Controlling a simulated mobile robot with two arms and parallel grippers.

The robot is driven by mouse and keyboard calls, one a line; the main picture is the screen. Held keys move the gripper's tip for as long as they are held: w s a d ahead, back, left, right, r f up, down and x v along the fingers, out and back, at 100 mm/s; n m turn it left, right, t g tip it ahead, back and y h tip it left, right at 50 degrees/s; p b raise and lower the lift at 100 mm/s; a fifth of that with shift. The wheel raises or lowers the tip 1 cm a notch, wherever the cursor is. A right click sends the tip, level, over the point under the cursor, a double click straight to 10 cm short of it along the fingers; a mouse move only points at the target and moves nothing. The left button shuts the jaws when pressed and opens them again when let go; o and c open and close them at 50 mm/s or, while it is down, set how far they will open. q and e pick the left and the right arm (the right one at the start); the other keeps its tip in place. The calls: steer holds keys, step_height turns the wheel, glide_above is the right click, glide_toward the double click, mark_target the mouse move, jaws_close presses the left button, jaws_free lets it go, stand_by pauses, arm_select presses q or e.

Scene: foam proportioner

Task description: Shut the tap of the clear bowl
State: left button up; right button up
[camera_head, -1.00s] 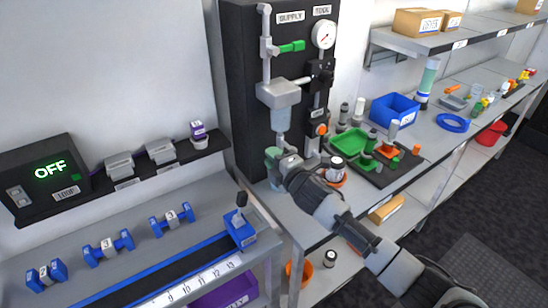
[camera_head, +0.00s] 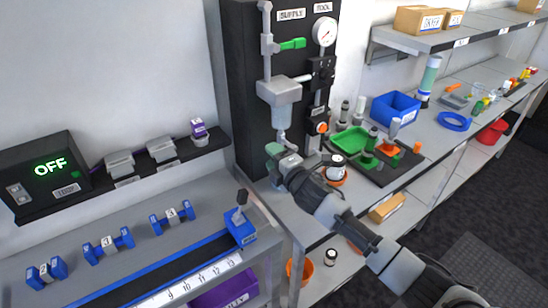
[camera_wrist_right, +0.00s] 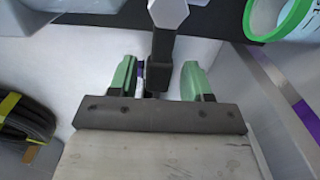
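The clear bowl (camera_head: 281,116) hangs under a grey head on the black panel, below the SUPPLY label. My right gripper (camera_head: 274,152) is just below the bowl, and its wrist hides the bowl's lower end in the head view. In the right wrist view, my right gripper (camera_wrist_right: 159,80) has its two green fingers apart. A dark stem with a pale hexagonal end, which looks like the tap (camera_wrist_right: 162,45), stands in line with the gap between them. Space shows on both sides of it; I cannot tell whether it touches a finger. My left gripper is out of view.
A green-handled valve (camera_head: 292,44) and a gauge (camera_head: 324,32) are above on the panel. In the wrist view, a green-rimmed container (camera_wrist_right: 293,20) is at upper right and black coils (camera_wrist_right: 25,118) at left.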

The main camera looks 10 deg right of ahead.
steer(key=shift+s, duration=0.1)
steer(key=b+v, duration=0.2)
steer(key=v, duration=0.8)
steer(key=shift+s, duration=0.3)
steer(key=shift+d, duration=0.1)
